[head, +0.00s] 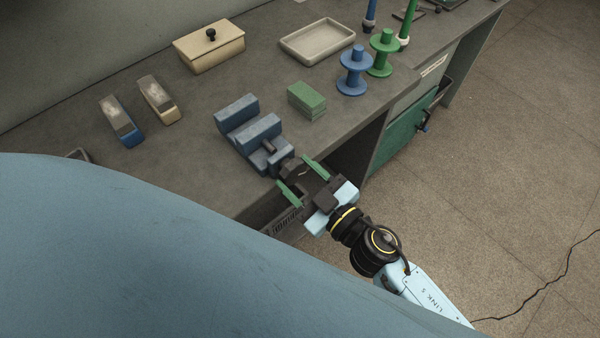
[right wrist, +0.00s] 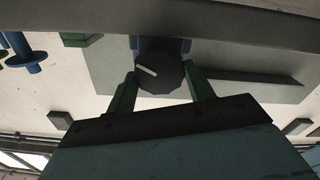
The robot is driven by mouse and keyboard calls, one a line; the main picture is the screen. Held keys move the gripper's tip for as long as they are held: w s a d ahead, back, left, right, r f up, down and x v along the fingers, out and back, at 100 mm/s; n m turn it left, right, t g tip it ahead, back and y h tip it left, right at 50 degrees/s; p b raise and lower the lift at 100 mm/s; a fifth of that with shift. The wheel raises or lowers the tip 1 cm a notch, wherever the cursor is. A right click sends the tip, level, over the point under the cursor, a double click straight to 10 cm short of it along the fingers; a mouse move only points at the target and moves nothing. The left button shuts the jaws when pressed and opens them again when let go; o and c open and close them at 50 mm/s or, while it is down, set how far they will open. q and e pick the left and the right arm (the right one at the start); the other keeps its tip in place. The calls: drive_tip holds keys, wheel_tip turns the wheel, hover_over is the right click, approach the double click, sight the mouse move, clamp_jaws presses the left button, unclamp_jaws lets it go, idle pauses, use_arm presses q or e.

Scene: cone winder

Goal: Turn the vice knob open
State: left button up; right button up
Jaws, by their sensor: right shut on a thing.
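The blue vice (head: 250,132) is mounted at the front edge of the grey bench, its two jaws standing apart with a gap between them. Its dark knob (right wrist: 160,72) has a pale mark line and sits between the green fingers of my right gripper (right wrist: 160,88) in the right wrist view. In the head view my right gripper (head: 302,178) reaches the vice's front end from the lower right, shut on the knob, which is partly hidden there (head: 293,166). My left gripper is not in view.
A green block stack (head: 307,100) stands right of the vice. Blue (head: 355,70) and green (head: 383,52) spools, a shallow tray (head: 318,40), a lidded box (head: 209,47) and two block-shaped tools (head: 122,121) (head: 159,99) stand on the bench. Floor at right is open.

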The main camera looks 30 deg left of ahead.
drive_tip(key=n, duration=0.5)
drive_tip(key=shift+n+p, duration=0.3)
drive_tip(key=shift+p, duration=0.05)
drive_tip(key=n, duration=0.4)
drive_tip(key=shift+s+f, duration=0.1)
drive_tip(key=n, duration=0.5)
drive_tip(key=shift+f+b, duration=0.1)
drive_tip(key=shift+b, duration=0.2)
drive_tip(key=n+b, duration=0.1)
drive_tip(key=n, duration=0.3)
drive_tip(key=shift+n, duration=0.4)
drive_tip(key=shift+f+n, duration=0.1)
drive_tip(key=shift+n, duration=0.5)
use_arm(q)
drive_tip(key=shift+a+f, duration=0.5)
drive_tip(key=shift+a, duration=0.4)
use_arm(e)
drive_tip(key=shift+n, duration=0.3)
